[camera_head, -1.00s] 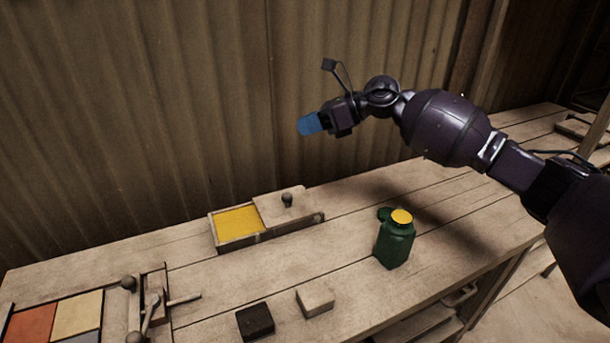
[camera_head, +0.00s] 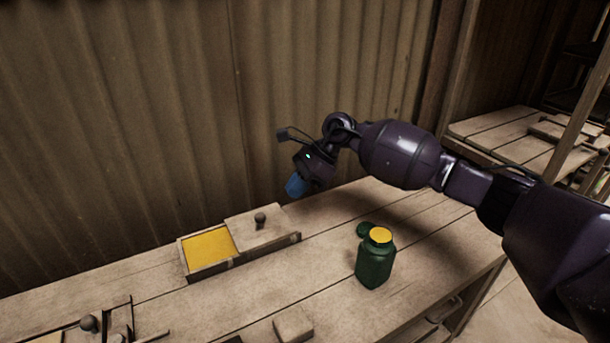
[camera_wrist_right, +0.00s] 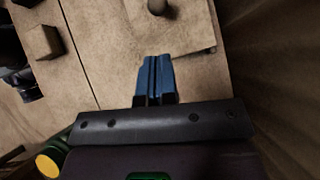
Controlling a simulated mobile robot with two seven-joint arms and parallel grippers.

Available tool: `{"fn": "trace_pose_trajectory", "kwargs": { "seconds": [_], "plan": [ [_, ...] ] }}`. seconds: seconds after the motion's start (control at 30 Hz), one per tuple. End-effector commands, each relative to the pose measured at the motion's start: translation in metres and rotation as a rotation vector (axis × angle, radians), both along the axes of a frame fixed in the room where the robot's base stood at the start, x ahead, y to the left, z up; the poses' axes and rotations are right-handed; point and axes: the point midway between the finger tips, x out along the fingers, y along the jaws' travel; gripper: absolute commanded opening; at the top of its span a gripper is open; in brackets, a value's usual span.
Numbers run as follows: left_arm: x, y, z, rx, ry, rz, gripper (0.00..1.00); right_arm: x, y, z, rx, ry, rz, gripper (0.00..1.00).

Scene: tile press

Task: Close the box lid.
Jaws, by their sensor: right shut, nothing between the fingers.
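The wooden box (camera_head: 208,267) sits on the workbench near the corrugated wall, with yellow content (camera_head: 209,248) showing in its left half. Its sliding lid (camera_head: 248,232) covers the right part and carries a dark round knob (camera_head: 260,219). The lid (camera_wrist_right: 189,33) and knob (camera_wrist_right: 158,6) also show at the top of the right wrist view. My right gripper (camera_head: 296,186), with blue fingers, is shut and empty. It hangs above and right of the lid, apart from it. Its fingers (camera_wrist_right: 155,62) also show together in the right wrist view. My left gripper is not in view.
A green jar (camera_head: 375,264) with a yellow top stands on the bench right of the box. A pale wooden block (camera_head: 293,324) lies at the front. A wooden press with levers (camera_head: 112,325) is at the lower left. Bare bench lies between box and jar.

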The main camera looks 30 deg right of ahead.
Motion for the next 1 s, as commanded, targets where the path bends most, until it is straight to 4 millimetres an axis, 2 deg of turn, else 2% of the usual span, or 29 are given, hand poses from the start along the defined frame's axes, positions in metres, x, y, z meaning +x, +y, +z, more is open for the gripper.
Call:
{"fn": "trace_pose_trajectory", "kwargs": {
  "seconds": [0.2,0.5,1.0],
  "plan": [
    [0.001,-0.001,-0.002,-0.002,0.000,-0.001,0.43,0.003,0.026,-0.031,0.002,0.002,0.001,0.00],
    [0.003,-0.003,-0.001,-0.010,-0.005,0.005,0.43,0.007,0.054,-0.043,0.002,0.000,0.000,0.00],
    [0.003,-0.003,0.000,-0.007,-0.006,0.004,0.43,0.007,0.061,-0.044,0.001,-0.002,0.000,0.00]
  ]
}}
